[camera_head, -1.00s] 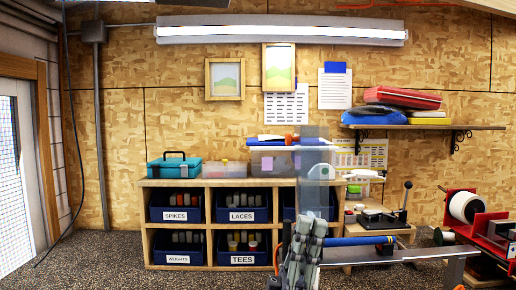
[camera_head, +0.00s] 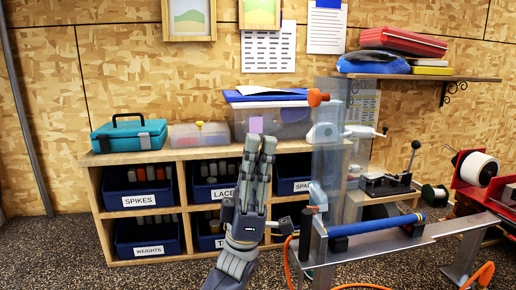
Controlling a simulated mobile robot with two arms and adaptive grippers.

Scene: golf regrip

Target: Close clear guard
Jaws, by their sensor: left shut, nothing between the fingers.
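The clear guard (camera_head: 327,160) is a see-through panel. It stands upright at the left end of the metal bench (camera_head: 430,228), with a grey hinge-like part low on it. A blue-gripped club shaft (camera_head: 376,224) lies along the bench, to the right of the guard's lower part. My left gripper (camera_head: 261,146) points up, shut and empty, in front of the shelf unit. In the picture it is left of the guard, with a gap between them. My right gripper is not in view.
A wooden shelf unit (camera_head: 150,157) with labelled blue bins stands behind. An orange hose (camera_head: 288,262) hangs by the bench's left end. A lever press (camera_head: 388,184) and a red machine with a white spool (camera_head: 478,170) are at the right.

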